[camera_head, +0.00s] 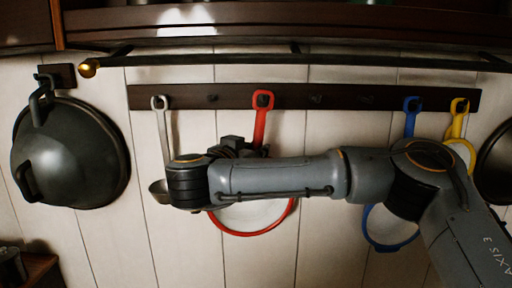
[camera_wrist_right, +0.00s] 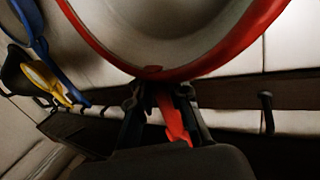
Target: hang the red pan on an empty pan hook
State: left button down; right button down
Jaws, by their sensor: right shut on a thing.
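The red pan (camera_head: 254,231) hangs upright in front of the wall, its handle pointing up and its middle hidden behind my right arm. The handle's end ring (camera_head: 263,99) overlaps the dark hook rail (camera_head: 337,96); I cannot tell whether the ring is around a hook. My right gripper (camera_head: 240,149) is partly hidden by its own arm. In the right wrist view the gripper (camera_wrist_right: 158,98) is shut on the red handle (camera_wrist_right: 171,118), just by the pan's rim (camera_wrist_right: 198,66). Bare hooks show on the rail left (camera_head: 212,97) and right (camera_head: 316,98) of the ring. My left gripper is not in view.
A ladle (camera_head: 163,130) hangs left of the red pan. A blue pan (camera_head: 389,243) and a yellow one (camera_head: 459,124) hang to the right. A big dark wok (camera_head: 70,155) hangs at far left. A dark rod (camera_head: 230,59) runs above the rail.

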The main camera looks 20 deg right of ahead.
jog(key=w, duration=0.2)
jog(key=w+d+p, duration=0.1)
jog(key=w+p, duration=0.1)
jog(key=w, duration=0.1)
jog(key=shift+w+d+f, duration=0.35)
jog(key=shift+f, duration=0.05)
dwell(0.3)
dwell(0.6)
jog(key=c, duration=1.2)
grip_release()
jog(key=shift+s, duration=0.1)
jog(key=shift+f, duration=0.1)
jog(key=shift+o, duration=0.9)
jog(key=shift+f, duration=0.1)
jog(key=o, duration=0.6)
